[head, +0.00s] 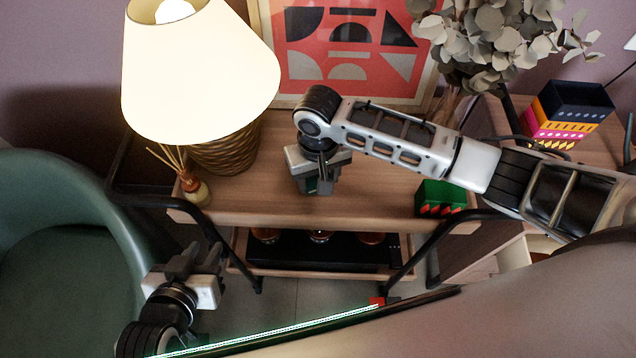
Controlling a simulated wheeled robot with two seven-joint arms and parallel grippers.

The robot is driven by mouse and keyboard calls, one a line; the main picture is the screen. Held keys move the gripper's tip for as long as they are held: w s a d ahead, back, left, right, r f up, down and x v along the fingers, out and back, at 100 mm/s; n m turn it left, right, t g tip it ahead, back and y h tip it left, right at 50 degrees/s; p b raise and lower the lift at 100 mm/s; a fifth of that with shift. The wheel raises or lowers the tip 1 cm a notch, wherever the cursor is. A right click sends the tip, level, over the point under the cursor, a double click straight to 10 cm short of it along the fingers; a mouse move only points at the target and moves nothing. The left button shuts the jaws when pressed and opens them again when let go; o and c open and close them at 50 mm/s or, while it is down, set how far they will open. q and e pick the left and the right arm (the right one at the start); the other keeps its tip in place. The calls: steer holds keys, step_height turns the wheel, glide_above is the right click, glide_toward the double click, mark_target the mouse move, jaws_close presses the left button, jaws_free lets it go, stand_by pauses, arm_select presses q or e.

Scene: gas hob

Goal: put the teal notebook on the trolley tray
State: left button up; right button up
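The wooden top tray of the trolley (250,200) has a black tube frame and stands in the middle of the head view. My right gripper (318,187) points down over the middle of this tray. A small dark teal patch shows at its fingers; it may be part of the teal notebook, but too little shows to be sure. Whether these fingers are shut is unclear. No whole notebook is visible elsewhere. My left gripper (196,258) is at the lower left, in front of the trolley and below tray height, with its dark fingers apart and nothing seen between them.
A lit lamp (200,75), a reed diffuser (194,188) and a framed picture (350,45) stand along the back and left. A green box with red marks (440,197) is at the tray's right. A green armchair (70,260) is at left.

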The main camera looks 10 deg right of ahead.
steer(key=shift+w+f, duration=0.15)
steer(key=shift+f, duration=0.75)
steer(key=shift+w+f, duration=0.15)
steer(key=shift+f, duration=0.75)
steer(key=shift+f, duration=0.15)
steer(key=o, duration=1)
